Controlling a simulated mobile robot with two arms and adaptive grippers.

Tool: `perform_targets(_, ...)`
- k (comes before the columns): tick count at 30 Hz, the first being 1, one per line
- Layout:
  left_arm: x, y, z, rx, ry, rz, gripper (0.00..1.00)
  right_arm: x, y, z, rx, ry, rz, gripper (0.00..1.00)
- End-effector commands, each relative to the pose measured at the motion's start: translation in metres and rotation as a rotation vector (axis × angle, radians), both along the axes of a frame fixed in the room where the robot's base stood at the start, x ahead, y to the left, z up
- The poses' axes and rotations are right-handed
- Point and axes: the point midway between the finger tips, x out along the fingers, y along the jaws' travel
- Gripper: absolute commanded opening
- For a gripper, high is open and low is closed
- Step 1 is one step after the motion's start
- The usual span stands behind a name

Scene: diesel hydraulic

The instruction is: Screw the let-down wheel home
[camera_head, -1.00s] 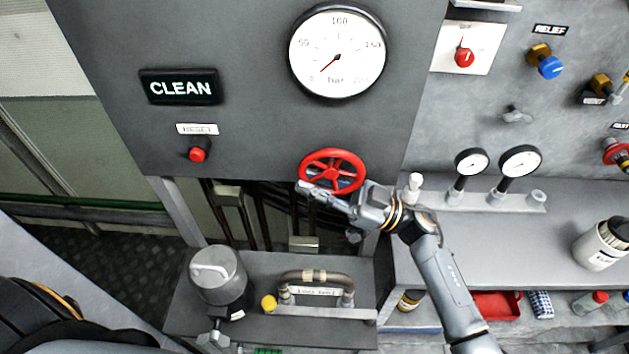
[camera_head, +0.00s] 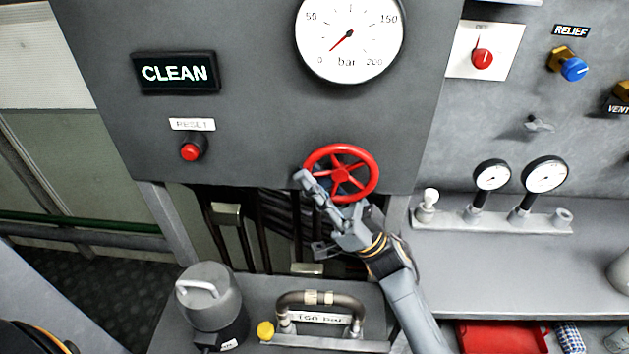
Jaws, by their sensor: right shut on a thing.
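The red let-down wheel (camera_head: 366,160) is a spoked handwheel on the lower edge of the grey panel. My right gripper (camera_head: 311,188) reaches up to it from below and is shut on the lower left of its rim. One finger lies along the front of the rim; the other finger's contact is hard to make out. The wheel's thread is hidden behind it. My left gripper is not in view; only a dark part of my own body shows at the bottom left corner.
A gauge (camera_head: 350,38) above the wheel has its needle near zero. A lit CLEAN sign (camera_head: 175,72) and a red reset button (camera_head: 191,151) are at left. Below stand a grey canister (camera_head: 210,305) and a handled block (camera_head: 318,298). Small gauges (camera_head: 545,174) stand on the right bench.

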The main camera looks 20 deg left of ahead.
Motion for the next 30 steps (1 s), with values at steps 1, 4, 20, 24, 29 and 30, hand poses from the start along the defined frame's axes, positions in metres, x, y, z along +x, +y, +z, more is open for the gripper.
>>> perform_targets(1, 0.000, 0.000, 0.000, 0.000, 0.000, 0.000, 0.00, 0.000, 0.000, -0.002, -0.003, 0.002, -0.001, 0.00)
perform_targets(4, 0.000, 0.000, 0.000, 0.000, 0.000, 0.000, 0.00, 0.000, 0.000, -0.002, -0.003, 0.002, -0.001, 0.36)
perform_targets(20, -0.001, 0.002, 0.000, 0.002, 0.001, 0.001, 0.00, 0.002, -0.016, -0.021, -0.006, 0.004, -0.001, 0.39)
perform_targets(24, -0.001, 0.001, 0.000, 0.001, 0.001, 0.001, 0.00, 0.004, -0.032, -0.040, -0.005, 0.003, -0.002, 0.39)
perform_targets(29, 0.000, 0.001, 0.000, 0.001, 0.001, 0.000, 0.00, 0.005, -0.044, -0.055, -0.004, 0.004, -0.001, 0.39)
perform_targets(30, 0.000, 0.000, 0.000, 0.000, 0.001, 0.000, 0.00, 0.004, -0.046, -0.057, -0.003, 0.003, -0.001, 0.39)
